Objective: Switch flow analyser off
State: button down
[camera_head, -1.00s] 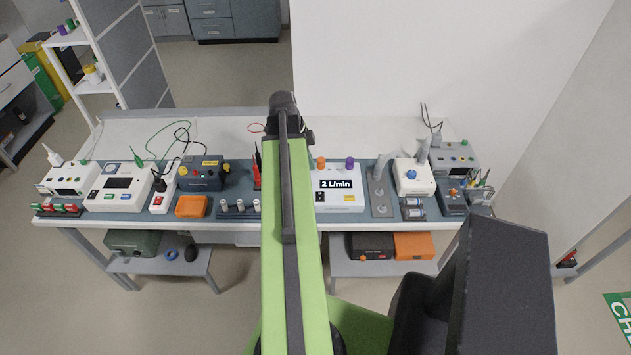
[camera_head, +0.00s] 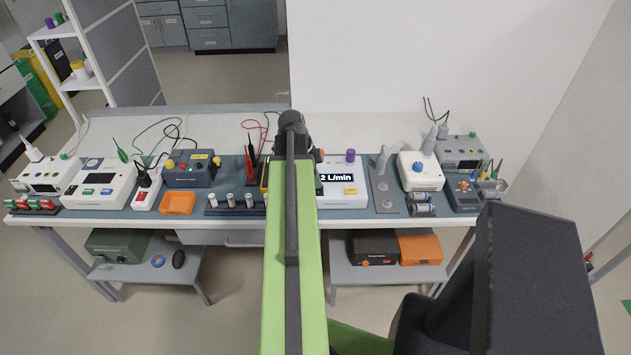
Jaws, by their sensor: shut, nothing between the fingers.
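The flow analyser (camera_head: 345,190) is a white box on the bench right of my arm, with a lit dark display (camera_head: 339,177) reading "2 L/min". My gripper (camera_head: 291,120) is at the far end of the green arm, seen from behind as a dark end over the bench, beside the analyser's back left. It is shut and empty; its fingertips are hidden.
The bench is crowded at the front. On the left are a white meter (camera_head: 100,184), a power strip (camera_head: 147,188), a dark supply box (camera_head: 192,169) and an orange tray (camera_head: 177,204). On the right are a grey probe stand (camera_head: 382,196) and a white blue-knobbed device (camera_head: 420,171). The back strip is mostly clear.

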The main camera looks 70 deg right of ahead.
jog(key=shift+d+f+b, duration=0.1)
jog(key=shift+f+b, duration=0.25)
jog(key=shift+r, duration=0.25)
jog(key=shift+a, duration=0.2)
jog(key=shift+s+a+r+p, duration=0.1)
jog(key=shift+s+a+p, duration=0.25)
jog(key=shift+a, duration=0.3)
jog(key=shift+w, duration=0.1)
jog(key=shift+r, duration=0.1)
